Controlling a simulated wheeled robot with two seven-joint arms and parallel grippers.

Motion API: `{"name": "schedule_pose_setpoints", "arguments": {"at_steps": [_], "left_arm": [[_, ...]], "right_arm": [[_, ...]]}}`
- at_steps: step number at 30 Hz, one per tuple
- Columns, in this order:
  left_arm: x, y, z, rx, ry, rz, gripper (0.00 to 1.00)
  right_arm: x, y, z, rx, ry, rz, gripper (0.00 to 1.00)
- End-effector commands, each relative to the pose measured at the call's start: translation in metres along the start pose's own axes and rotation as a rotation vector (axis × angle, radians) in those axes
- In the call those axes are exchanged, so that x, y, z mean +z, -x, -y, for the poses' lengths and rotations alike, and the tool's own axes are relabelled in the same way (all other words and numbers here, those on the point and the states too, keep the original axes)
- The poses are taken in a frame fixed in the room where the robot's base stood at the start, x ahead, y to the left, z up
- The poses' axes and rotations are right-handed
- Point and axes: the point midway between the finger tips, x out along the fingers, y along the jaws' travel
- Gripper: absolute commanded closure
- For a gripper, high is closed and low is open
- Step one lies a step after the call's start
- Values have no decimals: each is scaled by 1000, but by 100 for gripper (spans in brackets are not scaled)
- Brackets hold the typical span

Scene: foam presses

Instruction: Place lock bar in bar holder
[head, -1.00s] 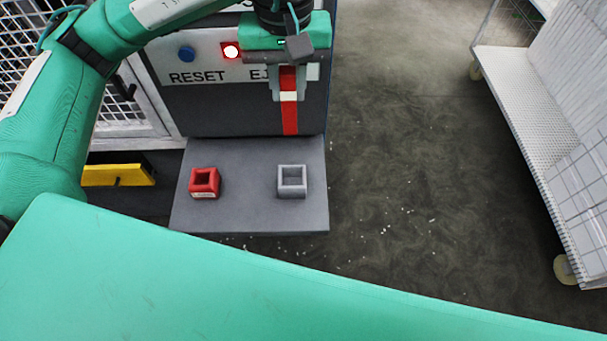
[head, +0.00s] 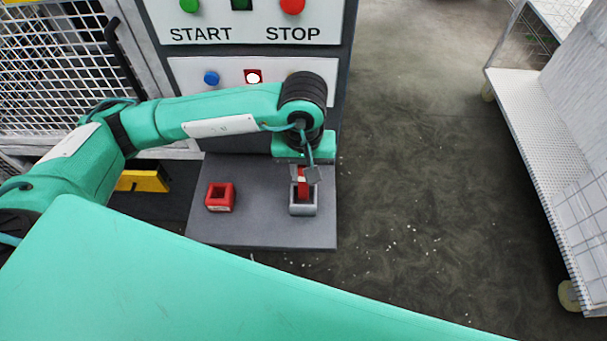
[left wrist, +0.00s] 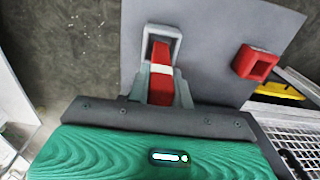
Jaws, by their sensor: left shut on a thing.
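The lock bar (head: 303,188) is red with a white band. My left gripper (head: 304,176) is shut on it above the grey square holder (head: 303,210). In the left wrist view the bar (left wrist: 160,88) lies between the two grey fingers, and its far end reaches the opening of the grey holder (left wrist: 150,34). The end appears to be inside the opening, but I cannot tell how deep. A red square holder (head: 220,197) stands apart to the left on the same grey shelf (head: 262,232); it also shows in the left wrist view (left wrist: 255,63). My right gripper is out of view.
A panel with START and STOP buttons (head: 245,36) and a lit red lamp (head: 253,77) rises behind the shelf. A yellow block (head: 142,181) is left of the shelf. A white rack (head: 545,130) stands at the right, with open floor (head: 420,150) between.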

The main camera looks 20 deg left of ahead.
Motion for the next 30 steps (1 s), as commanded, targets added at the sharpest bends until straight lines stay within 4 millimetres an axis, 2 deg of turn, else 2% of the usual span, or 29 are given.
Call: {"name": "schedule_pose_setpoints", "arguments": {"at_steps": [8, 21, 22, 24, 25, 30], "left_arm": [[1, -33, 0, -1, 0, 2, 100], [0, -39, 0, 0, -1, 0, 100], [0, -38, 0, -1, -1, 1, 74], [0, -38, 0, -1, 0, 1, 61], [0, -38, 0, -1, 0, 1, 57], [0, -38, 0, -1, 0, 1, 57]], "right_arm": [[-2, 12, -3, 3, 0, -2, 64], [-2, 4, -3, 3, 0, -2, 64], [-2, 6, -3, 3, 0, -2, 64], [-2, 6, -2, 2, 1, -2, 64], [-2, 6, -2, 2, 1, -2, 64], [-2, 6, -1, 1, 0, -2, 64]]}}
